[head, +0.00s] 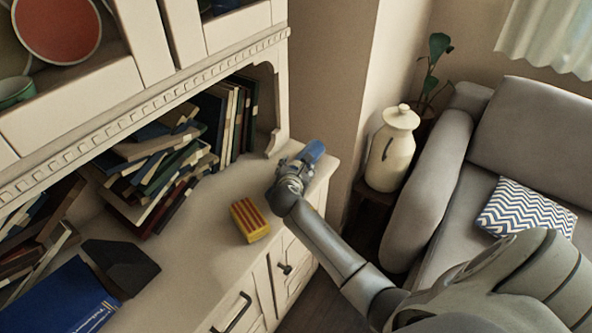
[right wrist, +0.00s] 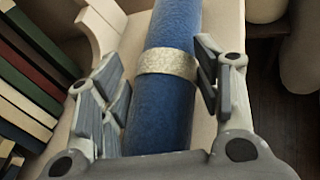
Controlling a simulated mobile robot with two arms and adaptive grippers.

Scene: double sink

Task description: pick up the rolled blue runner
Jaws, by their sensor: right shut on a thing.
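The rolled blue runner (head: 313,151) is at the far right corner of the cabinet's counter in the head view. In the right wrist view the runner (right wrist: 168,120) is a thick blue roll with a pale speckled band (right wrist: 167,63) around it. My right gripper (head: 298,166) is shut on the runner, with one finger on each side of the roll near the band. The gripper hides part of the runner in the head view. I cannot tell whether the roll is clear of the counter. My left gripper is not in view.
A yellow and red striped box (head: 250,220) stands on the counter (head: 195,262) near my right wrist. Leaning and piled books (head: 160,165) fill the shelf at left. A black object (head: 120,265) and a blue book (head: 62,300) lie front left. A lidded cream jar (head: 390,150) stands beyond.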

